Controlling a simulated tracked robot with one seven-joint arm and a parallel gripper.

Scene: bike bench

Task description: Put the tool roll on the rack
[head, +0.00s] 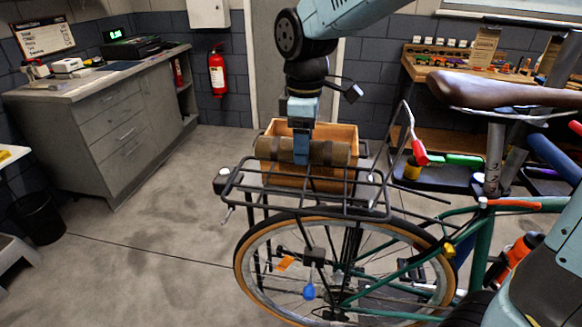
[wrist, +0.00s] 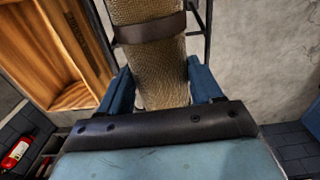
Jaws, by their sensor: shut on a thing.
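The tool roll (head: 274,150) is a brown cylinder with dark straps. It lies level in the head view, above or at the far side of the bike's black rack (head: 300,211); I cannot tell whether they touch. My gripper (head: 301,158) points down and is shut around the roll's middle. In the wrist view the woven tan roll (wrist: 152,45), with a dark strap across it, sits between my blue fingers (wrist: 160,88). Part of the roll's middle is hidden by a finger in the head view.
An open wooden crate (head: 340,133) stands just behind the roll. The bike's saddle (head: 500,92) and a red-handled lever (head: 419,152) are to the right. A grey cabinet (head: 110,120) is at the left.

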